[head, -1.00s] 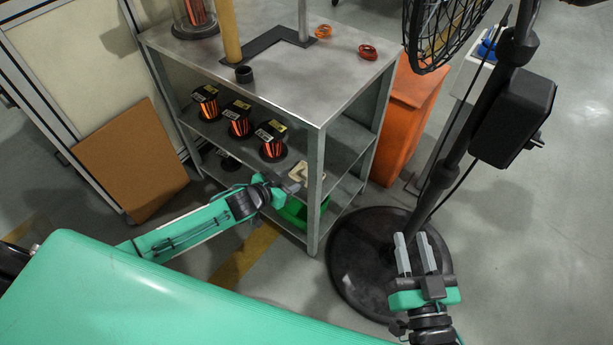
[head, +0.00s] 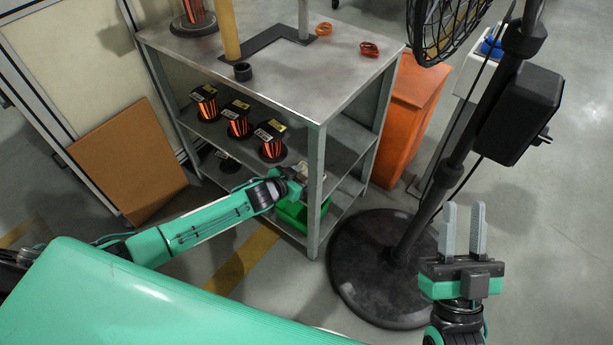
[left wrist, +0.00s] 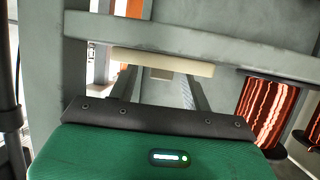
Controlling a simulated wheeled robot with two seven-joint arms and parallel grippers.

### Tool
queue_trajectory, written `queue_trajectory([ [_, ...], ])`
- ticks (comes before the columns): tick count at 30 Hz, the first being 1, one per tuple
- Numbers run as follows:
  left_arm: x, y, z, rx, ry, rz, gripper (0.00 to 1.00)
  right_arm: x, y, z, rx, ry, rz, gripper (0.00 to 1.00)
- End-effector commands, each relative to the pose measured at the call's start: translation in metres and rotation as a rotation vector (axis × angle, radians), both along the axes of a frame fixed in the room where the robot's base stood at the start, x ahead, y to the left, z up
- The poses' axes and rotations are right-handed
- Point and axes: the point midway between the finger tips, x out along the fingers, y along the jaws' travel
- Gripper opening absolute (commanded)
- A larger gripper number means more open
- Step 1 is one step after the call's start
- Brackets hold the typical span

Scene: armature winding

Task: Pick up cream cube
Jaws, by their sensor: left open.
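A cream piece (left wrist: 165,61) shows in the left wrist view as a flat pale bar across the fingertips, with a smaller pale patch below it between the fingers. In the head view a cream bit (head: 302,167) shows at the middle shelf beside the front post; my left gripper partly hides it, and a full cube shape cannot be made out. My left gripper (left wrist: 163,90) is open, its two grey fingers pointing at the cream piece; contact cannot be told. My right gripper (head: 464,218) is open and empty above the floor by the fan.
The metal shelf unit (head: 270,85) has a front post (head: 315,190) close to my left gripper. Copper spools (head: 238,120) stand on its middle shelf, and a green bin (head: 292,213) sits below. A fan base (head: 385,265) and orange bin (head: 408,110) are to the right.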

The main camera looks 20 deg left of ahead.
Motion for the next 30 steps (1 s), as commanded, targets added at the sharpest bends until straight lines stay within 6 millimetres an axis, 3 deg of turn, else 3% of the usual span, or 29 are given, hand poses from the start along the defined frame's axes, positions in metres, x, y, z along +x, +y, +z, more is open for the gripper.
queue_trajectory([
  [6, 0.0004, 0.0000, 0.0003, 0.000, 0.000, 0.000, 0.49, -0.0002, -0.0002, 0.0008, 0.000, -0.003, -0.001, 0.31],
  [12, 0.0003, 0.0002, 0.0002, 0.000, 0.000, 0.000, 0.10, -0.0001, -0.0001, 0.0006, 0.000, -0.002, -0.001, 0.31],
  [14, 0.0004, 0.0003, 0.0002, 0.000, 0.000, 0.000, 0.02, -0.0001, -0.0001, 0.0006, 0.001, -0.002, 0.000, 0.31],
  [30, 0.0005, 0.0004, 0.0061, 0.001, -0.001, 0.001, 0.02, 0.0021, 0.0014, -0.0002, -0.005, 0.022, 0.003, 0.31],
])
